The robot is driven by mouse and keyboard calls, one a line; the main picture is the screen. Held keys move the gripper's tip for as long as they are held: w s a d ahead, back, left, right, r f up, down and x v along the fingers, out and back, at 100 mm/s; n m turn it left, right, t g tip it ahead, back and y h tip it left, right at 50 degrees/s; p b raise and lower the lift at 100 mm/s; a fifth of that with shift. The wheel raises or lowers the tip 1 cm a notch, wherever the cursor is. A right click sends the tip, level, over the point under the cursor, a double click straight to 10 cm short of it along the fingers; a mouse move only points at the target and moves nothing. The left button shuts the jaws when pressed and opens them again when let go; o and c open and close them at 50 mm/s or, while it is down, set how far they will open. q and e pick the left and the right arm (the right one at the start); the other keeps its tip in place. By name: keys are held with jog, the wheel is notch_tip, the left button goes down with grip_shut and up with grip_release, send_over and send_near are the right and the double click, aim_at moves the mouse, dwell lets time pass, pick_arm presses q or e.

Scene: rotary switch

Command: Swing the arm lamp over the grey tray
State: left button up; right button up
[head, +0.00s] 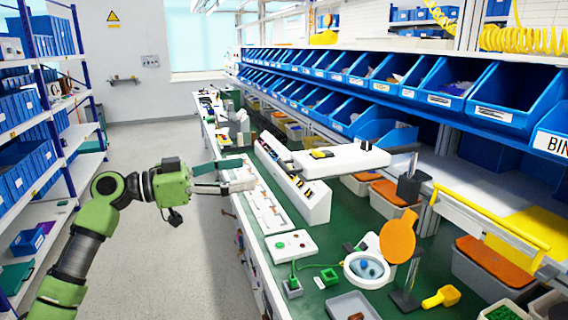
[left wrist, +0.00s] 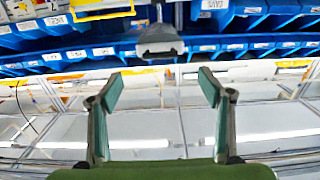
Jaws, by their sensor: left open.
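The arm lamp (head: 345,158) shows in the head view as a long white head with a yellow and black piece on top, reaching out over the green bench. The grey tray (head: 352,306) lies at the near edge of the bench, partly cut off by the picture's bottom. My left gripper (head: 248,172) is open and points right, left of the lamp head and apart from it. In the left wrist view its two fingers (left wrist: 160,84) stand wide apart with nothing between them. A grey piece (left wrist: 160,42) shows beyond them; I cannot tell if it is the lamp. My right gripper is out of view.
A magnifier ring (head: 366,268) and an orange disc (head: 397,241) on a stand rise beside the tray. A white sloped panel (head: 297,185) stands below the lamp. Blue bins (head: 425,85) line the back. The aisle floor (head: 170,240) is clear.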

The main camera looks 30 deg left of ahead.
aim_at(284, 164)
pick_arm(q)
jog(key=p+x, duration=0.2)
jog(key=x, duration=0.2)
jog(key=p+x, duration=0.2)
jog(key=x, duration=0.3)
jog(key=shift+r, duration=0.2)
jog(key=shift+p+x, duration=0.3)
jog(key=shift+x, duration=0.5)
jog(key=shift+f, duration=0.2)
jog(key=c, duration=1.6)
